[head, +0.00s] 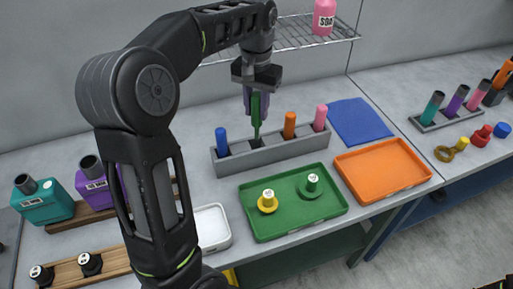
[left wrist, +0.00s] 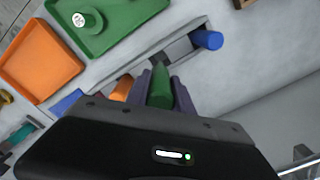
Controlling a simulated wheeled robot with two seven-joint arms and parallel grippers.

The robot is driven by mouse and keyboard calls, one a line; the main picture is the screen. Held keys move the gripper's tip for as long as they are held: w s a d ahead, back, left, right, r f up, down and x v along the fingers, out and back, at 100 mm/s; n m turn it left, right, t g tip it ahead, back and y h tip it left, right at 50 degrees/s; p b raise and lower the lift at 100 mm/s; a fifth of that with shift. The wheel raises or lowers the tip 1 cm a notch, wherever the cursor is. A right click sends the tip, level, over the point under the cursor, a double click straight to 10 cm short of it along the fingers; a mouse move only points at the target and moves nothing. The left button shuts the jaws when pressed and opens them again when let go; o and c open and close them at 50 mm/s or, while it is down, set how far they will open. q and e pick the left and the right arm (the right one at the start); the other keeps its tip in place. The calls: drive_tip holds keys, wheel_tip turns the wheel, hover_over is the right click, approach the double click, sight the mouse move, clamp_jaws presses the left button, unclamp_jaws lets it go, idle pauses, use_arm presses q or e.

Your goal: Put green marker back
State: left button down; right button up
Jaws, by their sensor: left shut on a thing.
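My left gripper (head: 256,100) is shut on the green marker (head: 256,112) and holds it upright, narrow end down, over the grey rack (head: 272,153). The marker's lower end is at the empty-looking slot between the blue marker (head: 221,141) and the orange marker (head: 289,125). I cannot tell whether its tip is inside the slot or just above it. A pink marker (head: 320,118) stands at the rack's right end. In the left wrist view the green marker (left wrist: 160,88) sits between the two purple-grey fingers. My right gripper is not in view.
A green tray (head: 255,225) with a yellow and a green piece lies in front of the rack. An orange tray (head: 380,190) and blue mat (head: 358,120) lie right. A white tray (head: 212,240) and bottles (head: 42,200) are left. A wire shelf (head: 300,40) hangs behind.

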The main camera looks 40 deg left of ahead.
sight(256, 133)
use_arm(q)
wheel_tip(256, 133, down, 5)
drive_tip(key=shift+f, duration=0.15)
drive_tip(key=shift+f, duration=0.1)
drive_tip(key=shift+f+p, duration=0.5)
drive_tip(key=shift+f, duration=1.3)
drive_tip(key=shift+f, duration=0.2)
drive_tip(key=c, duration=1.1)
unclamp_jaws()
drive_tip(key=shift+r, duration=0.15)
wheel_tip(256, 133, up, 12)
drive_tip(key=shift+r, duration=0.1)
